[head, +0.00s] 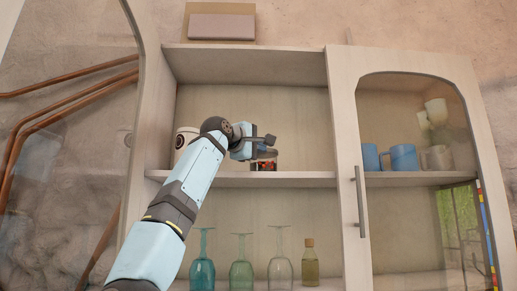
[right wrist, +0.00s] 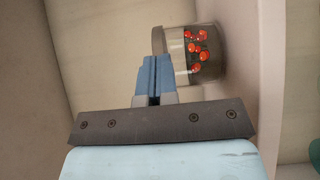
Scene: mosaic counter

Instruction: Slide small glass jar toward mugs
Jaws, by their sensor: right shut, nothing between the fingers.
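The small glass jar (head: 263,164), with red bits inside, stands on the middle shelf of the cabinet's open section. In the right wrist view the jar (right wrist: 194,58) is just beyond and right of my fingertips. My right gripper (head: 266,148) reaches in at the jar and partly covers it in the head view. Its fingers are shut and empty in the right wrist view (right wrist: 154,66); I cannot tell whether they touch the jar. Blue mugs (head: 403,158) and a pale mug (head: 437,158) stand to the right, behind the glass door. My left gripper is not in view.
A white round object (head: 183,143) stands left of the jar, partly behind my arm. An upright panel and the glass door with its handle (head: 361,201) stand between jar and mugs. Glasses (head: 241,275) and a corked bottle (head: 310,265) are on the shelf below.

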